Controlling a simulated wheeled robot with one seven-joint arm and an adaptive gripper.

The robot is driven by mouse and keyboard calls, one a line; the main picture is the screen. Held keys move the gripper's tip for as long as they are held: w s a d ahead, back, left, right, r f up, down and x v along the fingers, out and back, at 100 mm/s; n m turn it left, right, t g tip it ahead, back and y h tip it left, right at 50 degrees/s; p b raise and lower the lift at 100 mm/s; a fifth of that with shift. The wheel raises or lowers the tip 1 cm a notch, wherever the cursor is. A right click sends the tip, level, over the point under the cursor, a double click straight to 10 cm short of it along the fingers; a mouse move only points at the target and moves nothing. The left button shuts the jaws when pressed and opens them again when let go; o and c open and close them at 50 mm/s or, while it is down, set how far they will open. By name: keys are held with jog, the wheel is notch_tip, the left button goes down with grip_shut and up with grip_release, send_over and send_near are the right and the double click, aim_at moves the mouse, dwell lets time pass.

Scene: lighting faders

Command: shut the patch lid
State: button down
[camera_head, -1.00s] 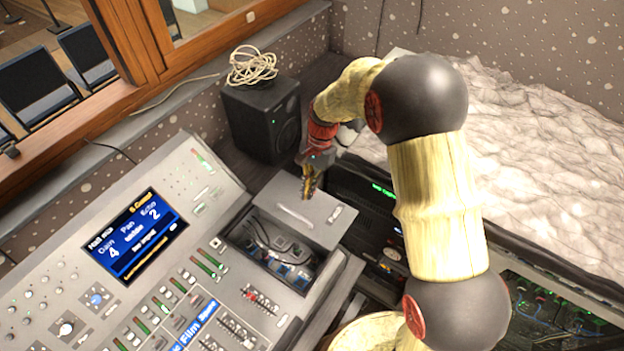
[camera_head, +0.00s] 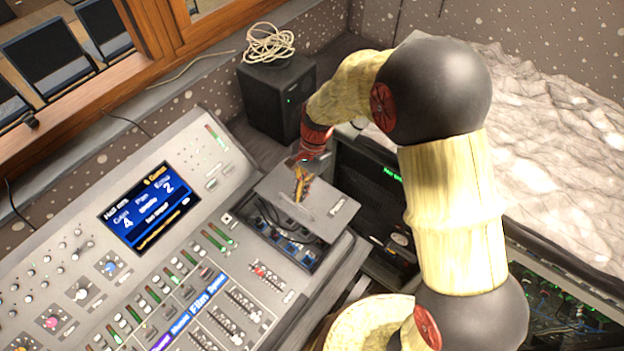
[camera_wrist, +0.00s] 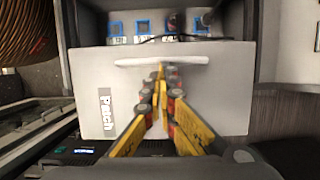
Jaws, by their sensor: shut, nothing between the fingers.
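The patch lid (camera_head: 325,208) is a flat grey plate over the recess at the mixing desk's right end, with a pale raised handle strip. It covers part of the recess; a strip of the recess (camera_head: 275,235) with cables and blue sockets stays uncovered. In the wrist view the lid (camera_wrist: 215,100) bears a "Patch" label, and the sockets (camera_wrist: 145,27) show beyond its far edge. My gripper (camera_head: 300,197) is shut and empty, with yellow fingers pointing down at the lid. In the wrist view its fingertips (camera_wrist: 161,72) are right by the handle strip (camera_wrist: 162,61); contact cannot be told.
The mixing desk (camera_head: 150,275) with faders, knobs and a blue screen (camera_head: 150,207) fills the lower left. A black speaker (camera_head: 275,95) with a coiled cable (camera_head: 270,43) stands behind. A dark rack unit (camera_head: 365,185) is right of the lid.

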jog(key=s+a+p, duration=0.1)
jog(key=s+a, duration=0.5)
jog(key=s, duration=0.1)
jog(key=shift+p, duration=0.3)
jog(key=v, duration=1.2)
